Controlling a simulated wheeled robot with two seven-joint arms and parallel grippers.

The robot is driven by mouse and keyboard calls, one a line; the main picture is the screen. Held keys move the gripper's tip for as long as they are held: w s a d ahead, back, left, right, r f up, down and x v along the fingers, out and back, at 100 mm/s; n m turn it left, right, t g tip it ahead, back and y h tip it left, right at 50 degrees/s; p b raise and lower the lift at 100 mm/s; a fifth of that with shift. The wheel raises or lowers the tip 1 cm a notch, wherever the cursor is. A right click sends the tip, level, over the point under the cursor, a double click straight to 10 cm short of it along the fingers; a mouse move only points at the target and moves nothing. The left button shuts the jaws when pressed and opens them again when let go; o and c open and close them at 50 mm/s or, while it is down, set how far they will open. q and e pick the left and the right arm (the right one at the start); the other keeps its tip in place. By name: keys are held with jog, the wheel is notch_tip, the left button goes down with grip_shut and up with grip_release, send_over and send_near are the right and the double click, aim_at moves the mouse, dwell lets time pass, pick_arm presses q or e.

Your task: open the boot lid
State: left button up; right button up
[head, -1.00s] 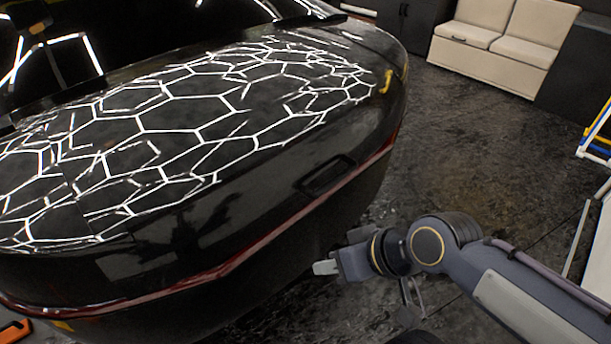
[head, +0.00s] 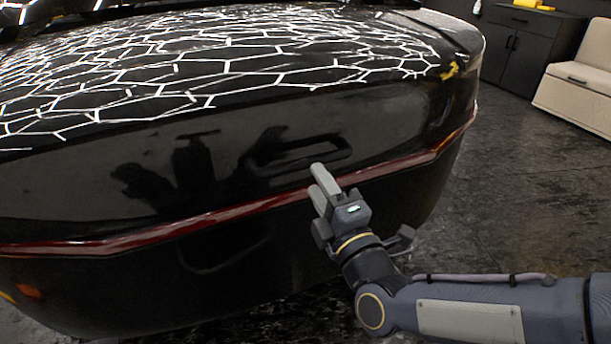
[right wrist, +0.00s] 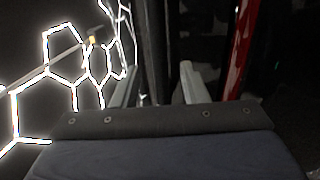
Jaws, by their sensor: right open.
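The black boot lid (head: 400,115) is down on the car's rear, with white hexagonal reflections across its top. Its handle (head: 298,152), a dark rounded bar shape, sits on the rear face above the red light strip (head: 215,213). My right gripper (head: 319,184) is open just below the handle's right part, its fingers pointing at the lid. In the right wrist view a dark upright bar, probably the handle (right wrist: 153,45), shows between and beyond the fingertips (right wrist: 160,84). Whether they touch it I cannot tell. My left gripper is not in view.
A dark cabinet (head: 510,50) and a cream seat (head: 578,95) stand at the back right. Dark floor (head: 510,205) lies clear to the right of the car. The bumper (head: 250,260) curves below the light strip.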

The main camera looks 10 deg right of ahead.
aim_at(308, 167)
jog(key=b+x, duration=0.1)
jog(key=x, duration=0.5)
jog(key=shift+w+r, duration=0.1)
jog(key=shift+w, duration=0.15)
grip_shut()
